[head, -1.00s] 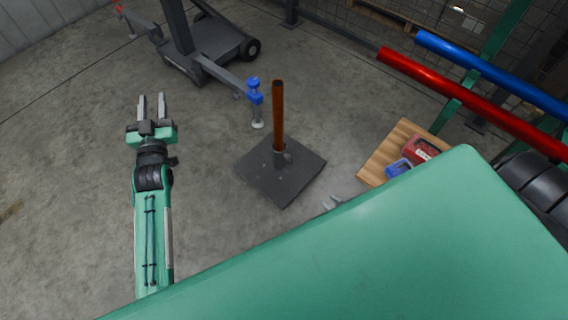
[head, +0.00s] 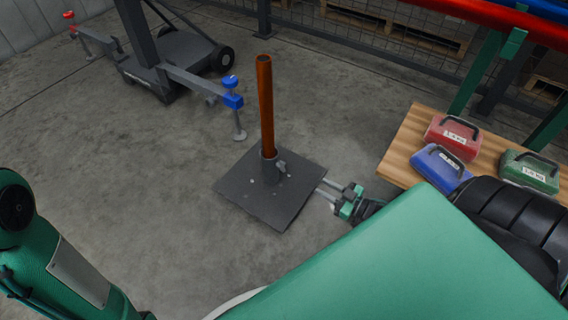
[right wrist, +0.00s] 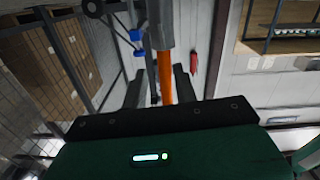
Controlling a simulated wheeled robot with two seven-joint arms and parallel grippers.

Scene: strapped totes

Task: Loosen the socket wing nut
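An orange-brown pole (head: 265,105) stands upright in a grey socket (head: 269,170) on a dark square base plate (head: 245,190). The wing nut (head: 282,167) is a small grey piece on the socket's right side. My right gripper (head: 322,189) is open and empty, its two fingers apart, at the plate's right edge and pointing towards the socket; a gap separates it from the wing nut. In the right wrist view the pole (right wrist: 165,75) and grey socket (right wrist: 160,22) appear between the spread fingers; I cannot make out the wing nut there. My left gripper is out of view.
A wheeled stand (head: 178,62) with a blue-clamped arm is behind the pole. My green body covers the lower right. Floor left of the plate is clear.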

